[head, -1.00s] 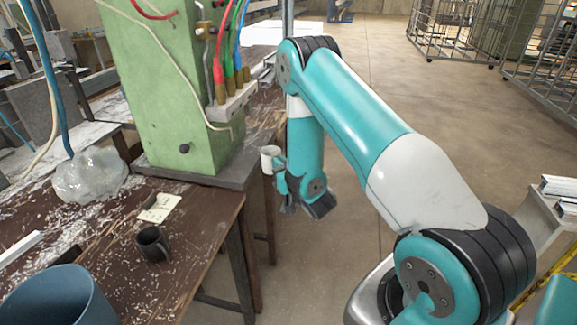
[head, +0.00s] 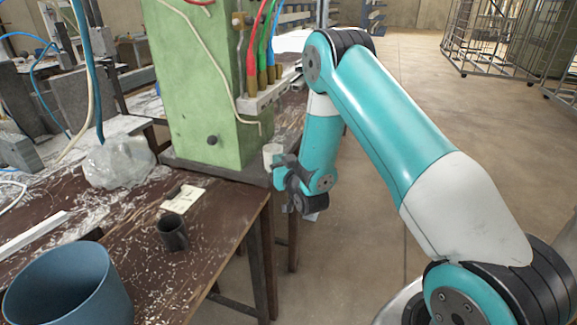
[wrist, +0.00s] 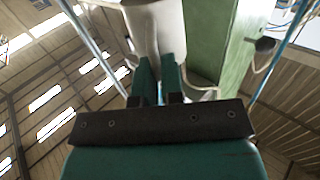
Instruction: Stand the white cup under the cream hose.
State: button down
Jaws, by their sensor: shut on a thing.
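The white cup (head: 271,153) is held upright in the air at the right edge of the green cabinet (head: 200,90) in the head view. My gripper (head: 279,167) is shut on it. In the wrist view the cup (wrist: 157,28) shows at the top, with the two teal fingers of my gripper (wrist: 160,75) against it; its far side is hidden. A thin cream hose (head: 207,48) curves down the cabinet's front and bends below the grey manifold. Another cream hose (head: 88,112) hangs at left beside a thick blue one.
On the brown bench (head: 215,255) stand a dark mug (head: 172,233), a large blue bucket (head: 68,298), a yellowish note (head: 183,198) and a clear plastic bag (head: 117,163). A black knob (head: 212,140) sticks out of the cabinet. Open floor lies right of the bench.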

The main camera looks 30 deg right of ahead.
aim_at(265, 157)
jog(key=w+a+p, duration=0.1)
jog(key=p, duration=0.1)
jog(key=w+p, duration=0.1)
jog(key=p, duration=0.2)
jog(key=shift+w+a+r, duration=0.25)
jog(key=shift+a+r, duration=0.05)
jog(key=shift+a, duration=0.1)
jog(key=shift+w+a+f+p, duration=0.15)
jog(key=shift+w+a+p, duration=0.1)
jog(key=shift+p, duration=1.1)
jog(key=shift+s+f+b, duration=0.15)
jog(key=shift+f+b, duration=0.3)
jog(key=c, duration=1.2)
grip_release()
jog(key=shift+o, duration=0.2)
jog(key=shift+s, duration=0.1)
